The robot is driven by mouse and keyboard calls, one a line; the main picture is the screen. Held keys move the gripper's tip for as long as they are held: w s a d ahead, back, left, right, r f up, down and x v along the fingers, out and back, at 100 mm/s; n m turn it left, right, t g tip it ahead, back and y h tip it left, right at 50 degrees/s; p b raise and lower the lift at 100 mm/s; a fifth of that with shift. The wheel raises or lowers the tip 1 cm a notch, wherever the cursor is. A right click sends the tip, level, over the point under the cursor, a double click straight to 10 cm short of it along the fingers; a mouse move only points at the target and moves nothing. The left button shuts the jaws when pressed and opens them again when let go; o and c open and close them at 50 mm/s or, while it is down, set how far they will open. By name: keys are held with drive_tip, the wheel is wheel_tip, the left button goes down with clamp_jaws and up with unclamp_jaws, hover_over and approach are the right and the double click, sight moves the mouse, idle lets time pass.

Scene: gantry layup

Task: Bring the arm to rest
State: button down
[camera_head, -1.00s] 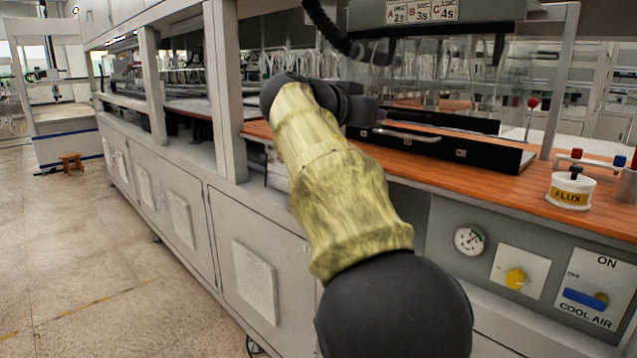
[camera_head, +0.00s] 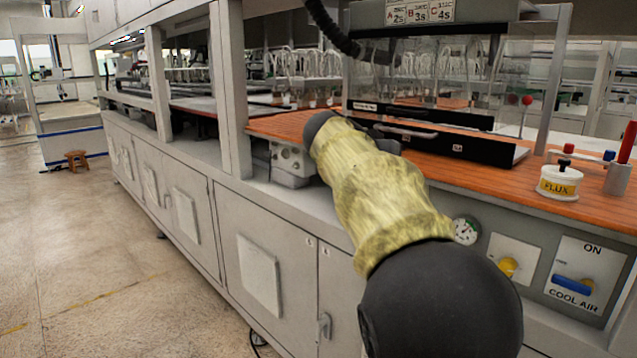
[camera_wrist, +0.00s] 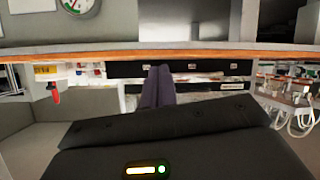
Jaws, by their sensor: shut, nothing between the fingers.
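My arm, in a mottled yellow-green sleeve with black joints, reaches from the lower right of the head view to the orange-brown bench top (camera_head: 590,208).
A clear-walled enclosure (camera_head: 420,75) stands behind. Grey cabinets (camera_head: 200,215) run along the left. The floor (camera_head: 90,270) at left is open.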

drive_tip(key=s+d+f+n+g+y, duration=0.1)
drive_tip(key=s+f+n+g+y, duration=0.2)
drive_tip(key=f, duration=0.8)
drive_tip(key=s+d+f+n+g+y, duration=0.15)
drive_tip(key=s+f, duration=0.35)
drive_tip(key=f, duration=0.6)
drive_tip(key=s+a+f+n+g+y, duration=0.1)
drive_tip(key=s+f+y, duration=0.1)
drive_tip(key=s+f, duration=0.7)
drive_tip(key=s+f+n+g+y, duration=0.1)
drive_tip(key=s+f+g+y, duration=0.1)
drive_tip(key=s+f, duration=0.7)
wheel_tip(320, 180, up, 30)
drive_tip(key=s+p, duration=0.2)
drive_tip(key=p, duration=2.5)
drive_tip(key=shift+f, duration=0.15)
drive_tip(key=shift+a+f+t, duration=0.1)
drive_tip(key=shift+t, duration=0.15)
drive_tip(key=shift+w, duration=0.1)
